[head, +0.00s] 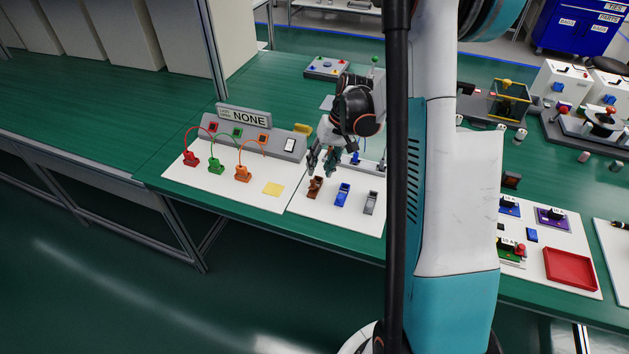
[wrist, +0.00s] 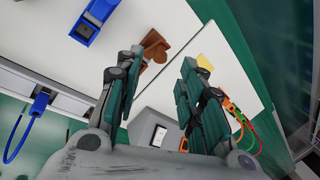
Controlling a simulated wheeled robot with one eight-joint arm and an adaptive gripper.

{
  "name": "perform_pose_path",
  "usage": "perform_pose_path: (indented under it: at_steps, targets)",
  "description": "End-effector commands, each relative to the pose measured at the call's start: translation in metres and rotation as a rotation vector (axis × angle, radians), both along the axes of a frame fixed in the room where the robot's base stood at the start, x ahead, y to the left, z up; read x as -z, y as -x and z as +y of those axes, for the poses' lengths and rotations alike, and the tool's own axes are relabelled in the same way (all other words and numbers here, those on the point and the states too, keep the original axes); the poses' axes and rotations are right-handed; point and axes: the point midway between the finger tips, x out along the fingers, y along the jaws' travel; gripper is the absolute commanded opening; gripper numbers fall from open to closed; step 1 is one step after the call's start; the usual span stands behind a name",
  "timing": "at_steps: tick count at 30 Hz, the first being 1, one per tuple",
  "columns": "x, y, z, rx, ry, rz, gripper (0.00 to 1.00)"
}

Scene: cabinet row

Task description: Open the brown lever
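The brown lever (head: 315,186) stands on a white board in front of my gripper, left of a blue lever and a grey one. It also shows in the wrist view (wrist: 155,47), just beyond the tip of the left finger, partly hidden by it. My gripper (head: 322,163) hangs above the board, a little behind the brown lever in the head view. In the wrist view the two fingers (wrist: 154,88) are apart with nothing between them. I cannot tell whether a finger touches the lever.
Beside the brown lever are a blue lever (head: 342,195) and a grey lever (head: 371,203). To the left, a white board (head: 222,187) holds red, green and orange plugs with cables. A sign reading NONE (head: 244,115) stands behind it.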

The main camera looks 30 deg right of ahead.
Motion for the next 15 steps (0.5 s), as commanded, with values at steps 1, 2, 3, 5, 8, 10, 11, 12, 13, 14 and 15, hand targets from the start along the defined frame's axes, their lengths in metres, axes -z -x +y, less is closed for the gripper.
perform_pose_path:
  at_steps: [1,2,3,5,8,10,11,12,13,14,15]
  targets:
    - [0.013,-0.002,0.003,-0.002,0.000,-0.001,0.36]
    - [0.017,-0.002,0.005,-0.001,0.000,0.000,0.36]
    - [0.023,-0.003,0.007,-0.001,0.000,0.000,0.36]
    - [0.031,-0.004,0.009,0.000,0.000,0.000,0.36]
    - [0.040,-0.005,0.012,0.000,0.000,0.000,0.36]
    - [0.045,-0.005,0.014,0.000,0.000,0.000,0.36]
    - [0.046,-0.006,0.014,0.000,0.000,0.000,0.36]
    - [0.047,-0.006,0.015,0.000,0.000,0.000,0.36]
    - [0.048,-0.006,0.015,0.000,0.000,0.000,0.36]
    - [0.048,-0.006,0.015,0.000,0.000,0.000,0.36]
    - [0.049,-0.006,0.016,0.000,0.000,0.000,0.36]
